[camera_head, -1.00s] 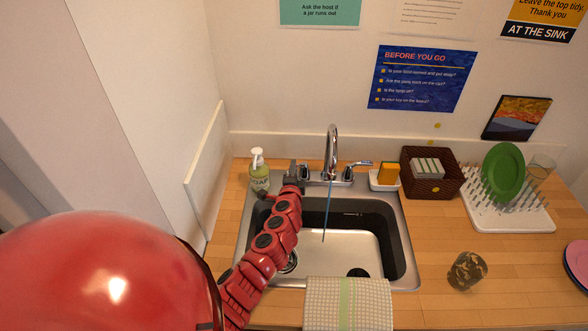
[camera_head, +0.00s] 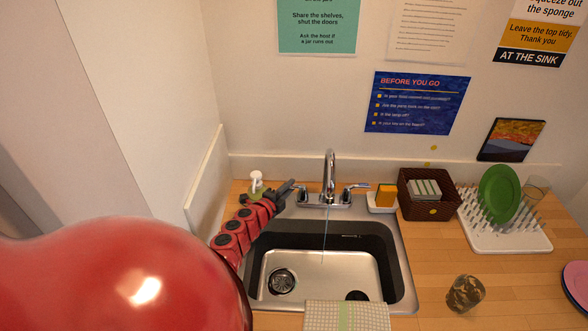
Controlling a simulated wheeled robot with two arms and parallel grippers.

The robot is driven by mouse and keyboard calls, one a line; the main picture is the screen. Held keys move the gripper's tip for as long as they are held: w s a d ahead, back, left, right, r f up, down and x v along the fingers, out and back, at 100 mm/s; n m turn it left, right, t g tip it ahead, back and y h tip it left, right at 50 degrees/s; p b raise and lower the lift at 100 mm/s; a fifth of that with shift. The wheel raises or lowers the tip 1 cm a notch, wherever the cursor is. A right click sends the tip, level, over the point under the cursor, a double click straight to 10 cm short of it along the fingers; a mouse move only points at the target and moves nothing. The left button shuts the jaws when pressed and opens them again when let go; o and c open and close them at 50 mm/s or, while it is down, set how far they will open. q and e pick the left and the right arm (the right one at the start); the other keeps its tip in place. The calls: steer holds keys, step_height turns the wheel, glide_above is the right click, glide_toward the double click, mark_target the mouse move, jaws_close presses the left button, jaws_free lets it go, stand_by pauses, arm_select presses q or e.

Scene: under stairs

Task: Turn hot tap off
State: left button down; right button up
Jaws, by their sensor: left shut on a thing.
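The chrome faucet (camera_head: 330,172) stands at the back of the sink, with a left tap handle (camera_head: 303,191) and a right tap handle (camera_head: 355,187). A thin stream of water (camera_head: 325,232) runs from the spout into the basin (camera_head: 330,272). My left gripper (camera_head: 293,187), dark grey on a red arm, comes in from the left over the sink's back left corner. It is shut at the left handle, and its fingers partly hide that handle. My right gripper is not in view.
A soap bottle (camera_head: 256,184) stands close behind my left arm. A sponge in a white dish (camera_head: 381,203), a brown basket (camera_head: 428,206) and a dish rack (camera_head: 512,238) are to the right. A towel (camera_head: 347,316) hangs at the front; a patterned cup (camera_head: 465,294) stands on the counter.

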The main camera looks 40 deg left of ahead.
arm_select(q)
steer(key=shift+a, duration=0.1)
stand_by(0.5)
steer(key=c, duration=0.8)
jaws_free()
steer(key=shift+s, duration=0.1)
